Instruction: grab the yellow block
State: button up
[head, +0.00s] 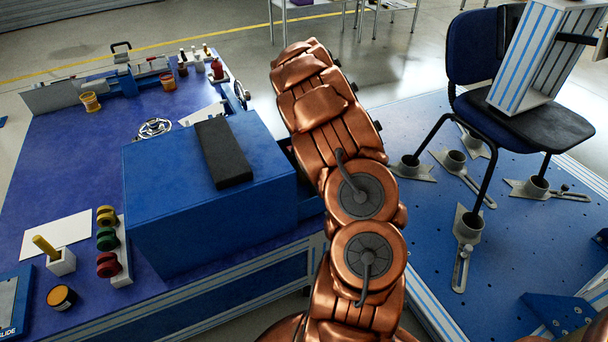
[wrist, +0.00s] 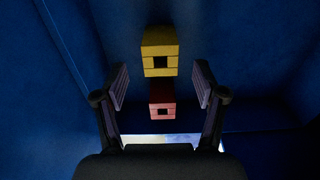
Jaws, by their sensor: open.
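The yellow block (wrist: 160,52) shows in the wrist view. It has a dark square hole in its near face and lies just beyond my fingertips, roughly centred between them. A pinkish-red block (wrist: 162,98) with a similar hole appears directly below it in the picture, in the gap between my fingers; I cannot tell whether the two touch. My gripper (wrist: 161,87) is open and empty, one finger on each side. In the head view my copper arm reaches beside the blue box, and neither my gripper nor these blocks can be seen.
Dark blue surfaces surround the blocks in the wrist view. In the head view a large blue box (head: 205,215) with a black bar (head: 222,152) on top stands on the blue table (head: 85,150), close to my arm. A chair (head: 525,118) stands on a platform at right.

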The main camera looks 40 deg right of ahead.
aim_at(305, 173)
notch_tip(305, 173, down, 2)
jog(key=shift+a+f, duration=0.1)
jog(key=shift+f, duration=0.05)
jog(key=shift+f+b, duration=0.5)
jog(key=shift+f, duration=2.05)
grip_shut()
